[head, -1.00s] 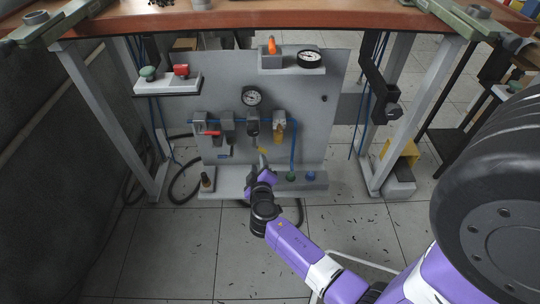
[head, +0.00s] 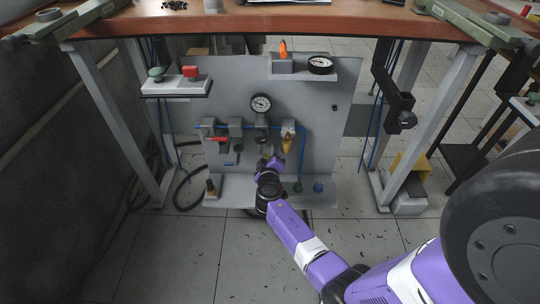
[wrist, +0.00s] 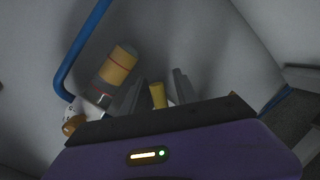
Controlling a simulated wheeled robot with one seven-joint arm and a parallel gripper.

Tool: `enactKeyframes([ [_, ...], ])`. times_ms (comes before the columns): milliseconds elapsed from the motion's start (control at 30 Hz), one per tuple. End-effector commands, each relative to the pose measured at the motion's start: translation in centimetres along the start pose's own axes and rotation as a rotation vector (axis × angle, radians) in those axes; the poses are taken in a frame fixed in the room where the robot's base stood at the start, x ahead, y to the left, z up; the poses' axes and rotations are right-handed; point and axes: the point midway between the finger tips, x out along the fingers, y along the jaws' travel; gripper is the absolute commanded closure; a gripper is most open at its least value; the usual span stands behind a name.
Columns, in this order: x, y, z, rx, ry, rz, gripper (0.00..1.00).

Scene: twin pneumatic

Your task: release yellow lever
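The yellow lever (wrist: 158,95) shows in the wrist view as a short yellow piece between the two grey fingers of my gripper (wrist: 157,92). Narrow gaps seem to show beside it, so the fingers look open around it and not clamped. In the head view my gripper (head: 270,163) is in front of the lower middle of the grey panel (head: 225,90), under the round gauge. There the lever is hidden or too small to make out.
A yellow-bowled unit (head: 287,143) hangs just above and right of my gripper; it also shows in the wrist view (wrist: 117,66). A blue pipe (wrist: 82,45) runs beside it. A red lever (head: 220,139) is at left. Green (head: 298,187) and blue (head: 318,187) knobs stand below right.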

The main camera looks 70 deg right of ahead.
Motion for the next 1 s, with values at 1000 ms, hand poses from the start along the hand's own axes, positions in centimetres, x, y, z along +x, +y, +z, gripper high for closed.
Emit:
enactKeyframes([
  [1000, -0.20, 0.74, 0.00, -0.176, -0.034, 0.028, 1.00],
])
